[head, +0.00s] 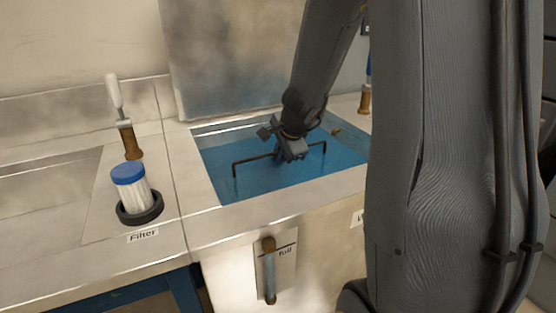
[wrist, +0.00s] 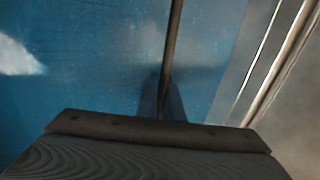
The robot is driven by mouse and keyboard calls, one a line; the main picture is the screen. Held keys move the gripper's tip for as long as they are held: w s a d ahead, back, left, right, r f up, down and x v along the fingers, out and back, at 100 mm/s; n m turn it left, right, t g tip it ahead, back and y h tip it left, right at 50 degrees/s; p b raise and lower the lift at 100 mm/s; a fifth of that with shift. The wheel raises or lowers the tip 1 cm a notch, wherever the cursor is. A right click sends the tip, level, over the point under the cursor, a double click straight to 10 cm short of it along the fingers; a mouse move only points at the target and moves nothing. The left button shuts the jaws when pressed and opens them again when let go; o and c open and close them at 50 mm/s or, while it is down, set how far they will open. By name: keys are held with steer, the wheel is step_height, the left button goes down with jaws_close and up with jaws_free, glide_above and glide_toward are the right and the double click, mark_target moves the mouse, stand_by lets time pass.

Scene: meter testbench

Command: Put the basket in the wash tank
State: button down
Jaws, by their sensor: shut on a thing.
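The wash tank (head: 212,178) is a rectangular metal basin filled with blue liquid. The basket's dark handle (head: 252,159) stands out of the liquid as a bar with a leg going down at each end; the basket's body is hidden below the blue surface. My gripper (head: 291,152) is shut on the handle's crossbar near its middle, low over the liquid. In the wrist view the handle (wrist: 174,45) runs up from my gripper (wrist: 160,122) across the blue. I cannot tell whether the basket rests on the tank's bottom.
A white filter with a blue cap (head: 129,188) stands in a dark ring left of the tank. A white-handled lever (head: 120,115) is behind it. An upright metal panel (head: 225,65) stands behind the tank. A gauge tube marked "full" (head: 269,272) is on the tank's front.

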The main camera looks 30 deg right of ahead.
steer(key=c, duration=1.9)
jaws_free()
steer(key=shift+f, duration=0.1)
steer(key=p+v, duration=0.6)
steer(key=v, duration=0.6)
